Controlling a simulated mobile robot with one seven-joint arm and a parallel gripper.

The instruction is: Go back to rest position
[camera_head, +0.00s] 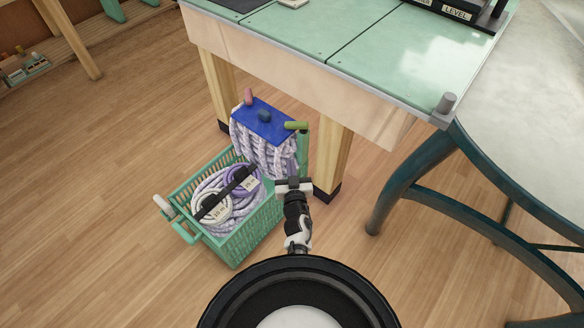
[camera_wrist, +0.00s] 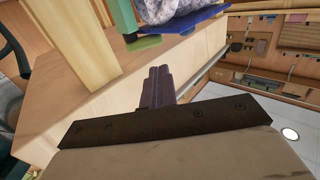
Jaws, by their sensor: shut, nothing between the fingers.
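My gripper (camera_head: 294,184) is in the middle of the head view, beside the right end of the green rope crate (camera_head: 237,248). In the wrist view its fingers (camera_wrist: 159,85) are together with nothing between them. The crate stands on the floor and holds coiled white and purple ropes (camera_head: 222,187) with a dark strap and paper tags. A thick bundle of pale rope (camera_head: 266,152) rises at the crate's far end, with a blue board (camera_head: 264,122) on top. I cannot tell whether the gripper touches the crate.
A green-topped workbench (camera_head: 330,60) with wooden legs (camera_head: 332,155) stands close behind and right of my gripper. A round-edged table (camera_head: 520,120) with dark curved legs is at the right. The wooden floor (camera_head: 100,200) is clear at the left.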

